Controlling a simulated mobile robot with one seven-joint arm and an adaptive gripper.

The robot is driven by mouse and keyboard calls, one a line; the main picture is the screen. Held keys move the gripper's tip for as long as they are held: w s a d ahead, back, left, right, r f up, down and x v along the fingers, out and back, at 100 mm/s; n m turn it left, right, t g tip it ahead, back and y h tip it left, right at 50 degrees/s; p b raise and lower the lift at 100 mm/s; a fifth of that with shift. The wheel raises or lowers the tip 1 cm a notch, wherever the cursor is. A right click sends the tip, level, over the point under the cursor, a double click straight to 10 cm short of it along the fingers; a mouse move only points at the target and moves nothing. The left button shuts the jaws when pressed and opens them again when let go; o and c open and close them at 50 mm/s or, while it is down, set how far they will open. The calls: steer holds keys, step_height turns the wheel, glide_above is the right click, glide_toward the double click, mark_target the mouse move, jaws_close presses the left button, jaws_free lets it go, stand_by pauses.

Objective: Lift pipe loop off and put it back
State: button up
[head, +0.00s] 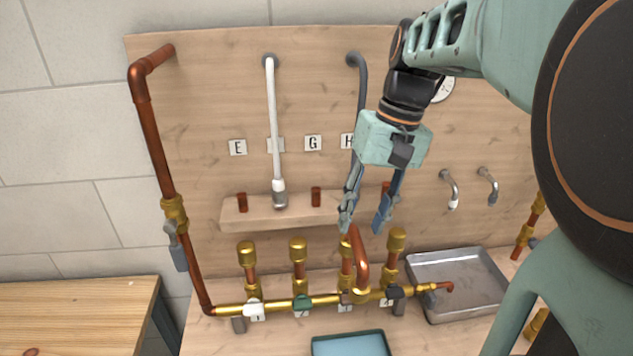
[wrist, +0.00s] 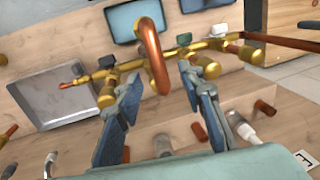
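The pipe loop (head: 360,265) is a bent copper tube standing on the brass manifold (head: 325,300) near the third valve. In the wrist view the loop (wrist: 153,55) appears as a narrow upright arch, seen nearly edge-on. My gripper (head: 366,217) is open and empty, pointing down just above the loop. In the wrist view the fingertips (wrist: 160,76) are spread, one on each side of the loop's line. I see no clear contact with it. The loop's far leg is partly hidden by its near leg and the capped risers.
Brass-capped risers (head: 298,262) crowd both sides of the loop. A wooden shelf (head: 258,218) with copper stubs stands behind, with a white hose (head: 272,120) and a grey hose (head: 361,85). A metal tray (head: 425,300) is at right, a blue-topped tray (head: 350,344) in front.

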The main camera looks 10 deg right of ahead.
mark_target(357, 235)
steer(key=f, duration=0.2)
steer(key=a+f, duration=0.1)
steer(key=f, duration=0.2)
steer(key=shift+w+f, duration=0.1)
jaws_close()
